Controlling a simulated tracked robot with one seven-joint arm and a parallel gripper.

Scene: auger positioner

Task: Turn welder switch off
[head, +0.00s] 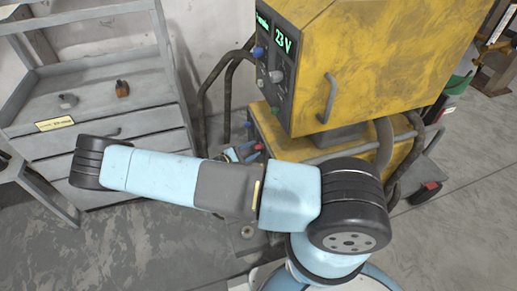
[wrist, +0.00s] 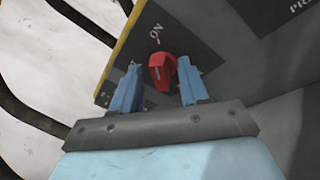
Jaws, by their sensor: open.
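The yellow welder (head: 375,60) stands on a cart in the head view, its dark control panel facing left with a lit "23 V" display. The red welder switch (wrist: 161,70) shows in the wrist view on a dark plate, with the word "ON" printed just above it. My gripper (wrist: 160,80) is open, one blue finger on each side of the red switch. I cannot tell whether the fingers touch it. In the head view my arm crosses in front of the welder's lower part and hides most of the gripper and the switch.
A grey shelf cart with drawers (head: 95,95) stands at the left, two small objects on it. Black cables (head: 210,85) loop between cart and welder; dark curved cables also show at the wrist view's left. A metal handle (head: 327,98) sticks out from the welder. Floor is open at lower left.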

